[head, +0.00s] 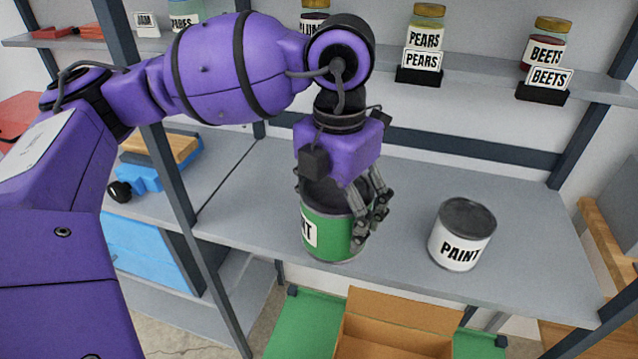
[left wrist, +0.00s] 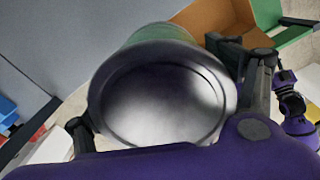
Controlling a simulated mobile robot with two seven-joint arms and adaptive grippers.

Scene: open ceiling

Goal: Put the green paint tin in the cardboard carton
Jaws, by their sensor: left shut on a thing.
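The green paint tin (head: 336,232) is upright at the front edge of the grey shelf in the head view. My left gripper (head: 362,205) is shut on it, with fingers around its upper part. I cannot tell whether its base touches the shelf. In the left wrist view the tin's round metal lid (left wrist: 163,105) fills the middle, between the fingers of my left gripper (left wrist: 165,125). The open cardboard carton (head: 392,345) is below and in front of the shelf, cut off by the bottom edge. Its brown cardboard also shows in the left wrist view (left wrist: 205,18). My right gripper cannot be made out.
A white paint tin (head: 460,240) stands on the shelf (head: 520,215) to the right. Labelled jars, such as pears (head: 424,40) and beets (head: 546,52), line the upper shelf. A dark upright post (head: 175,170) stands left. A green surface (head: 305,325) is around the carton.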

